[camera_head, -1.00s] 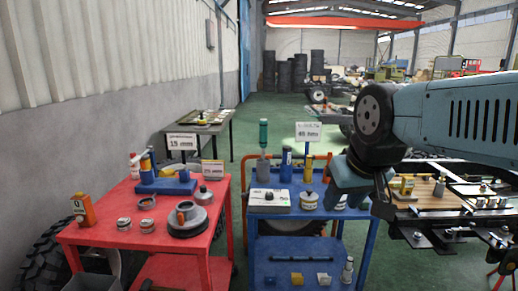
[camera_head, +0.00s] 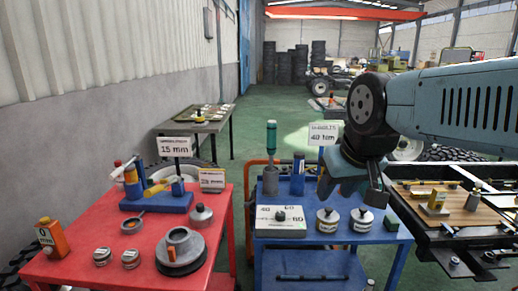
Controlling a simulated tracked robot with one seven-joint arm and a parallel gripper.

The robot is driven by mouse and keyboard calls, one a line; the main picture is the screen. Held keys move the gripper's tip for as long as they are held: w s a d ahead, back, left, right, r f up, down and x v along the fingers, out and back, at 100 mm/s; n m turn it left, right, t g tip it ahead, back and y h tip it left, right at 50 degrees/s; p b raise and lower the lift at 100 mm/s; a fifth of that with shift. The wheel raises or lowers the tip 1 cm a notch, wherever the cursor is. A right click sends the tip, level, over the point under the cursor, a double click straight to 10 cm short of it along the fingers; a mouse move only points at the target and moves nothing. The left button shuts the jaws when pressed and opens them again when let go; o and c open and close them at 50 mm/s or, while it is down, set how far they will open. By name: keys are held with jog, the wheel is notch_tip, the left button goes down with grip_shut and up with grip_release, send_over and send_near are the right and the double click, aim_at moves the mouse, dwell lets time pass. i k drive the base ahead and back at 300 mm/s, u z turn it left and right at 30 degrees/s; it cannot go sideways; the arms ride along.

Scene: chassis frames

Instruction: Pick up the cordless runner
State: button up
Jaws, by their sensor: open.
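I cannot tell for sure which item is the cordless runner. A tool with a teal handle (camera_head: 271,136) stands upright in a grey cup (camera_head: 271,179) at the back left of the blue cart (camera_head: 385,238). A yellow tool-like piece (camera_head: 157,189) lies among small parts on a blue stand (camera_head: 157,204) on the red cart (camera_head: 57,268). My gripper (camera_head: 366,192) is open and points down in front of the blue cart's right side. It appears apart from both tools, and no object shows between its fingers.
The blue cart holds a grey scale-like box (camera_head: 281,222), two white jars (camera_head: 327,222) and a dark blue cylinder (camera_head: 298,176). A grey round flanged part (camera_head: 180,249) sits on the red cart. A dark fixture bench (camera_head: 440,232) stands at right.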

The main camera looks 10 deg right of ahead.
aim_at(271, 125)
jog(key=i, duration=0.9)
jog(key=z, duration=0.05)
